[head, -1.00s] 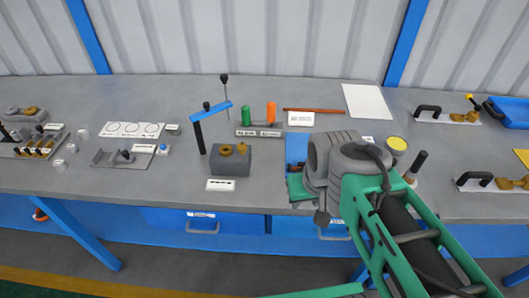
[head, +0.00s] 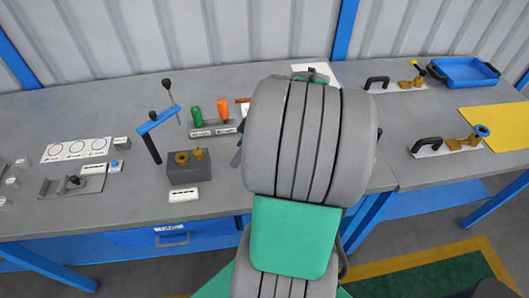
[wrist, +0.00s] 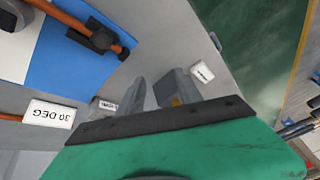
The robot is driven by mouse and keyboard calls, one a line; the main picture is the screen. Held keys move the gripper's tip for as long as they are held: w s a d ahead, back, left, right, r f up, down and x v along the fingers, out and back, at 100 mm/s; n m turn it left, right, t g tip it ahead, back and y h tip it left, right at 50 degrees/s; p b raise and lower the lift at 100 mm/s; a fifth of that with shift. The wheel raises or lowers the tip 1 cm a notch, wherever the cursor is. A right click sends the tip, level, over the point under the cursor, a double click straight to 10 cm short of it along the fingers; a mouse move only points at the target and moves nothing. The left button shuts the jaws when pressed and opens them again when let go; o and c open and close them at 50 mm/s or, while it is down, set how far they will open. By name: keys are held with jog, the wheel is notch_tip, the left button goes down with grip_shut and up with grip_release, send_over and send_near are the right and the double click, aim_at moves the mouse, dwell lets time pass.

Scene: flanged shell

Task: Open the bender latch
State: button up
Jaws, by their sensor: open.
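In the wrist view, an orange-brown rod (wrist: 68,17) runs through a black clamp-like piece (wrist: 95,38) on a blue and white board (wrist: 62,62). This looks like part of the bender, but I cannot make out which piece is its latch. My gripper (wrist: 157,90) is open, its two grey fingers apart over the grey bench, to the right of and below the black piece and not touching it. In the head view, my arm covers this part of the bench and hides the gripper.
A "30 DEG" label (wrist: 48,114) lies near the board. In the head view, a blue bar with black knobs (head: 158,120), a dark block with brass pieces (head: 190,171) and green (head: 196,115) and orange (head: 223,110) handles stand left of my arm. A blue tray (head: 464,71) sits far right.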

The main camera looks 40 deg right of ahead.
jog(key=s+d+n+t+y+p, duration=0.15)
jog(key=s+d+t, duration=0.25)
jog(key=s+d, duration=0.45)
jog(key=shift+n, duration=0.25)
jog(key=w+f, duration=0.3)
jog(key=w+a+f, duration=0.1)
jog(key=w+f, duration=0.1)
jog(key=shift+w+a+f+p, duration=0.2)
jog(key=shift+w+f+p, duration=0.2)
jog(key=shift+c, duration=0.3)
grip_shut()
jog(key=shift+a+f, duration=0.1)
jog(key=shift+a, duration=0.05)
